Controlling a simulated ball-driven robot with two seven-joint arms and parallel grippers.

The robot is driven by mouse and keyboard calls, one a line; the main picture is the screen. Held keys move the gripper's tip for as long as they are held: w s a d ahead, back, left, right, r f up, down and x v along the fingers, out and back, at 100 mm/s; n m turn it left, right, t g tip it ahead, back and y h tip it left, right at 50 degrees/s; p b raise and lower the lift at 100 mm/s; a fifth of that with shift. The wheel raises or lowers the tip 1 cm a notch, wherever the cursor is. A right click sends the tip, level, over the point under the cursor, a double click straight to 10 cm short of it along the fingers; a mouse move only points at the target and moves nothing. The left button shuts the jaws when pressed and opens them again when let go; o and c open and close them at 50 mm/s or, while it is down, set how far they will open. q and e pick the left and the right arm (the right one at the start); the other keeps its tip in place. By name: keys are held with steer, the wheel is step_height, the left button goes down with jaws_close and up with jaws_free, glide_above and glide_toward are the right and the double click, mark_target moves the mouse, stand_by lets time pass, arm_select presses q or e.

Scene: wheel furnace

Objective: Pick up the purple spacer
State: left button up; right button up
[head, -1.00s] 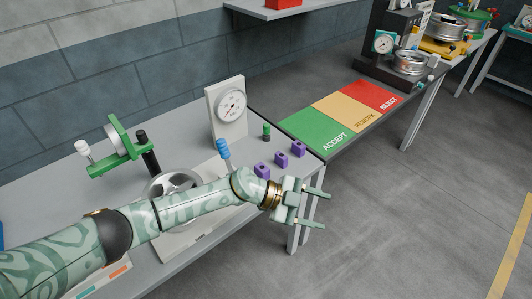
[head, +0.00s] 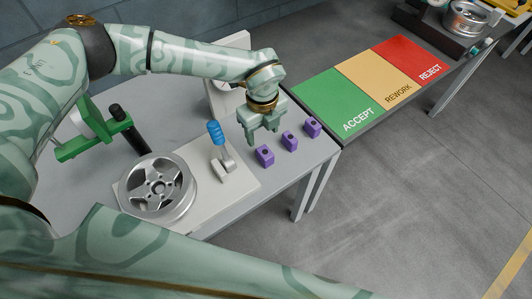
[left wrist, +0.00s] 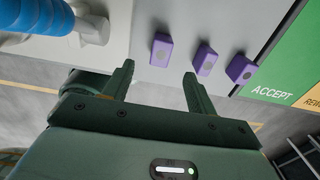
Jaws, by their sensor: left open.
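Three purple spacers, small blocks with a dark hole on top, stand in a slanted row near the bench's front edge: a near one (head: 265,155), a middle one (head: 290,141) and a far one (head: 313,127). They also show in the left wrist view: near (left wrist: 161,50), middle (left wrist: 204,58) and far (left wrist: 239,69). My left gripper (head: 264,136) is open and empty, fingers pointing down, above and just behind the near spacer. In the left wrist view the near spacer appears beyond the gap between the fingertips (left wrist: 158,69). My right gripper is out of view.
A silver wheel (head: 157,188) lies on a pale fixture, with a blue-handled clamp (head: 216,134) close left of my gripper. A green tool (head: 95,138) stands farther left. The green accept (head: 337,101), yellow rework and red reject mats lie on the adjoining table.

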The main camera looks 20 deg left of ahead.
mark_target(265, 152)
arm_select(q)
step_height(265, 152, down, 4)
steer(key=shift+r+b, duration=0.1)
steer(key=shift+b, duration=0.2)
steer(key=shift+f, duration=0.55)
steer(key=f, duration=0.1)
steer(key=f+b, duration=0.1)
steer(key=f, duration=0.3)
steer(key=shift+d+f+b, duration=0.1)
steer(key=shift+d+b, duration=0.2)
steer(key=shift+d, duration=0.05)
steer(key=c, duration=1.1)
